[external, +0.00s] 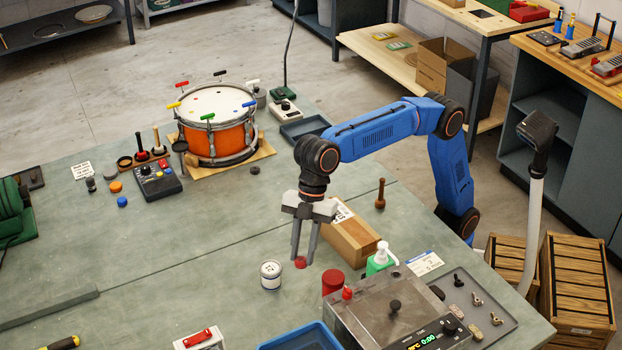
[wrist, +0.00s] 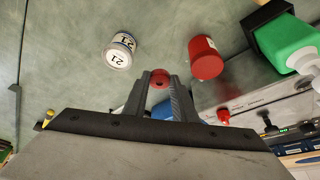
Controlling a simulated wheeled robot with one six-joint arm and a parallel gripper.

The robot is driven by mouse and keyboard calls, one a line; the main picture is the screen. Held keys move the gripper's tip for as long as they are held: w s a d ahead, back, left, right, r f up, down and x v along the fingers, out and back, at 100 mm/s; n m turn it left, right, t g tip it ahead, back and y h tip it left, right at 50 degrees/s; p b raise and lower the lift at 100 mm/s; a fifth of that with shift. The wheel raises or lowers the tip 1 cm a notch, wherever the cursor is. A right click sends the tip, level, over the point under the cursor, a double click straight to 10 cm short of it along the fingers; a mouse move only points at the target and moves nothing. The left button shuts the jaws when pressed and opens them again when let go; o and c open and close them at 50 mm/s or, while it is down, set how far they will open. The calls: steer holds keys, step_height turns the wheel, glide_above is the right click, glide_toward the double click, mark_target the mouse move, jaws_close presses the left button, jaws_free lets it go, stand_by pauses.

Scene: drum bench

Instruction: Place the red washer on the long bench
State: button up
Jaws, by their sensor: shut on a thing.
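My gripper (external: 302,258) points down over the green bench top. It is shut on the red washer (external: 300,263), which sits between the fingertips. In the wrist view the red washer (wrist: 160,79) shows a dark centre hole between the two grey fingers of my gripper (wrist: 160,90). The long bench (external: 185,285) is the wide green surface below; whether the washer touches it is hard to tell.
A white can (external: 271,275) and a red cylinder (external: 333,282) stand close to my gripper. A blue tray (external: 300,338) is in front. The bench is clear left of the can.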

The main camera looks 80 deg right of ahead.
mark_target(301, 291)
steer(key=shift+f, duration=5.15)
steer(key=shift+f, duration=0.15)
steer(key=o, duration=1)
steer(key=v, duration=1.1)
steer(key=shift+r, duration=0.4)
steer(key=shift+o, duration=0.7)
steer(key=shift+d+r, duration=0.2)
